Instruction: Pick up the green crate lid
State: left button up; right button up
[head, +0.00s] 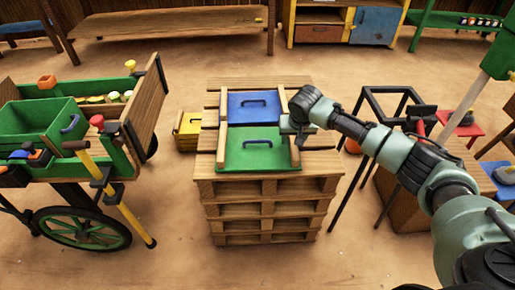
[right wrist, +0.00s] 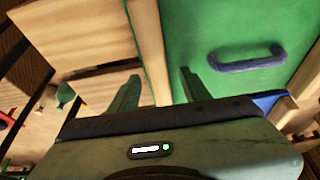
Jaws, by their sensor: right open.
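The green crate lid (head: 240,157) lies flat on top of the pallet stack, between wooden side rails, with a dark handle (head: 259,141) near its back edge. In the right wrist view the green lid (right wrist: 205,35) fills the upper right, and its handle (right wrist: 248,60) looks dark blue. My right gripper (head: 292,130) is over the lid's back right corner, beside the right rail. In the right wrist view its fingers (right wrist: 159,78) are apart with nothing gripped, left of the handle. My left gripper is out of view.
A blue lid (head: 253,106) with a dark handle lies just behind the green one. The pallet stack (head: 268,208) stands on sandy ground. A green cart (head: 85,110) stands left, a black metal frame (head: 372,110) right. The ground in front is clear.

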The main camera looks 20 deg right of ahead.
jog(key=shift+w+f, duration=0.15)
jog(key=shift+f, duration=0.2)
grip_shut()
jog(key=shift+r, duration=0.1)
